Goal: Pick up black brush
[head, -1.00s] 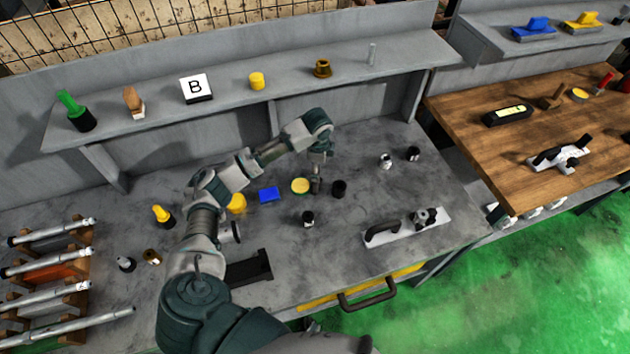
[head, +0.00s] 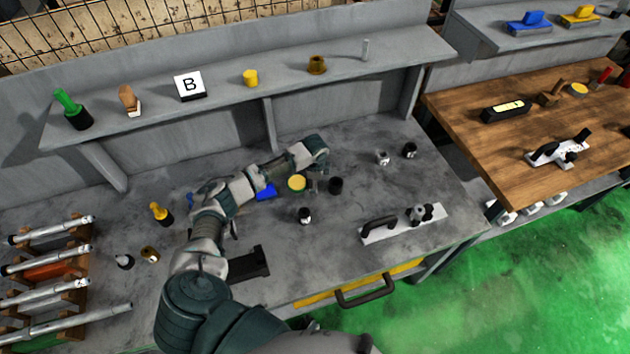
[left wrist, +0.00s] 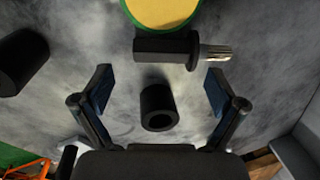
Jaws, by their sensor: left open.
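The brush is just beyond the fingertips, untouched. In the head view the tin (head: 297,183) and the hollow cylinder (head: 335,185) sit near the arm's end; my left fingers are not clearly seen there. My right gripper is not in view.
A black-and-white cylinder (head: 305,215) stands nearby. A blue block (head: 265,192) is partly behind my left arm. A white plate with black handle (head: 403,224) lies at right. A shelf (head: 215,92) runs along the back.

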